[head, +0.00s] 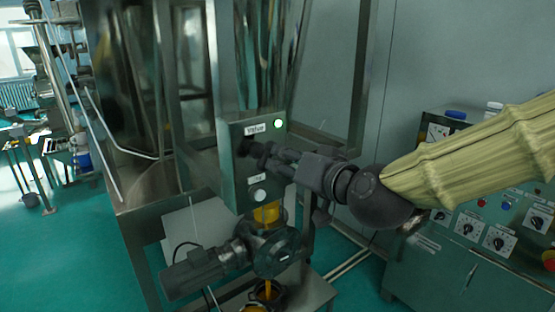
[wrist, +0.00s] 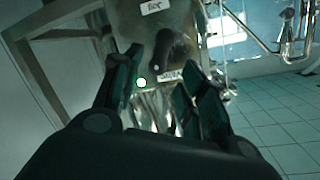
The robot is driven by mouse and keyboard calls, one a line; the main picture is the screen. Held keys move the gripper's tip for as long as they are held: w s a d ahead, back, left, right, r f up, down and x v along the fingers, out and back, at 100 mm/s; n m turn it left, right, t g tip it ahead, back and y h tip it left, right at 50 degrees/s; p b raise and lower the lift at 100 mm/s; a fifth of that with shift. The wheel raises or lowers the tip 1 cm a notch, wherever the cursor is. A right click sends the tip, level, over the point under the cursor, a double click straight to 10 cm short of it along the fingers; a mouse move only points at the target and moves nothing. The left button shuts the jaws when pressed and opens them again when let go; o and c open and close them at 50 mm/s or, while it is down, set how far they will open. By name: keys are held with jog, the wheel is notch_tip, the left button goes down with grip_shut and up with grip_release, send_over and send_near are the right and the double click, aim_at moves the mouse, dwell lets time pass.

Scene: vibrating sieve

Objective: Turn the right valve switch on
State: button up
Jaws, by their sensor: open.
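A grey metal control box (head: 232,190) carries a label (head: 256,128) reading "Valve", with a lit light (head: 279,124) at its upper right. A black switch knob (head: 244,147) sits below the label, partly hidden by my gripper (head: 264,156). In the wrist view the dark knob (wrist: 172,46) shows just beyond and between the fingers of my gripper (wrist: 162,68). The fingers are apart, with nothing held. Whether they touch the knob I cannot tell.
A white round button (head: 260,195) is lower on the box. A motor and valve assembly (head: 235,250) stands below it. A steel frame surrounds the box. A green cabinet (head: 460,262) with several dials is at the right, behind my arm. Open green floor lies left.

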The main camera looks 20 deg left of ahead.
jog(key=v, duration=0.3)
jog(key=shift+s+d, duration=0.1)
jog(key=s+d+f+m+g+h+b, duration=0.15)
jog(key=d+f, duration=0.25)
jog(key=f, duration=1)
jog(key=d+f+m+g+h, duration=0.1)
jog(key=d+f+g+h, duration=0.2)
jog(key=f, duration=1.1)
jog(key=s+d+f+m+h+b, duration=0.15)
jog(key=d+f, duration=0.35)
jog(key=f, duration=0.9)
jog(key=s+d+f+g+h, duration=0.2)
jog(key=s+d+f+g, duration=0.1)
jog(key=s+d+f, duration=0.7)
jog(key=s+d+f+g+h+b, duration=0.1)
jog(key=s+d+f+g+h, duration=0.2)
jog(key=s+d+f, duration=0.8)
jog(key=s+f, duration=0.4)
jog(key=f, duration=0.3)
jog(key=shift+s+n, duration=0.2)
jog(key=shift+n, duration=0.1)
